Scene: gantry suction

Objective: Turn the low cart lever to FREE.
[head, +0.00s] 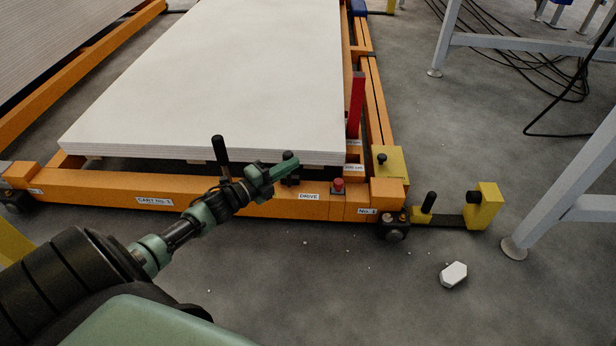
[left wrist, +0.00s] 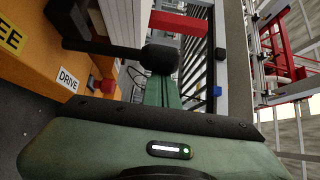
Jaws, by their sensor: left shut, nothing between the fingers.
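The low cart lever is black, with a thick knob (head: 288,156) on the front rail of the orange cart (head: 100,189). Its lower part is mostly behind my left gripper (head: 294,162). In the left wrist view the black knob (left wrist: 160,58) sits close beside the green fingers (left wrist: 160,92). I cannot tell whether they touch. The gripper is shut and empty. A DRIVE label (head: 309,196) is right of the lever. A FREE label (left wrist: 10,36) shows in the left wrist view but is hidden in the head view. My right gripper is out of view.
A tall black handle (head: 219,150) stands left of the gripper. A red button (head: 338,186) and yellow block (head: 390,164) are to the right. A white board (head: 220,70) lies on the cart. A white hexagonal piece (head: 453,275) lies on the open floor.

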